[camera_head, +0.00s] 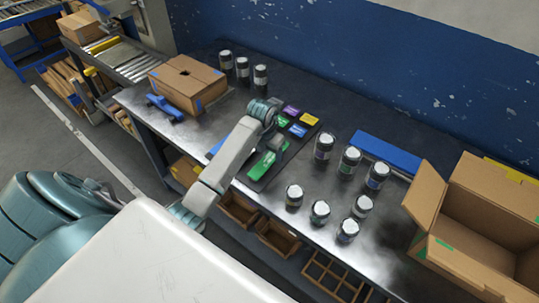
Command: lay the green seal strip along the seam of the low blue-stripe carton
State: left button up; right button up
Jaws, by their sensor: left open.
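The low carton with blue marks on its edges (187,82) sits closed at the far left of the bench, with a dark opening or mark in its top. A dark mat (257,184) lies at mid-bench with several coloured pieces on it. A green piece (261,166), seemingly a seal strip, lies at its near end; a smaller green piece (283,121) lies farther back. My left gripper (278,147) is open, low over the mat close to the near green piece, and its fingers are small and partly hidden by the wrist. My right gripper is out of view.
Purple (291,110), yellow (310,118) and blue (298,131) pieces share the mat. Several dark jars (325,146) stand right of it. A blue tool (165,107) lies by the low carton. A large open carton (480,220) fills the right end.

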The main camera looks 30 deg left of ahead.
pick_arm(q)
jog(key=shift+w+f, duration=0.1)
jog(key=shift+f, duration=0.7)
jog(key=c, duration=1.1)
jog(key=shift+c, duration=0.2)
jog(key=shift+r, duration=0.15)
jog(key=shift+r+b, duration=0.35)
jog(key=shift+r, duration=0.05)
notch_tip(320, 180, up, 2)
jog(key=shift+r+b, duration=0.15)
jog(key=shift+b, duration=0.7)
jog(key=s+a+r+b, duration=0.1)
jog(key=s+b, duration=0.3)
jog(key=s, duration=1.2)
jog(key=shift+r+b, duration=0.3)
jog(key=shift+r, duration=0.05)
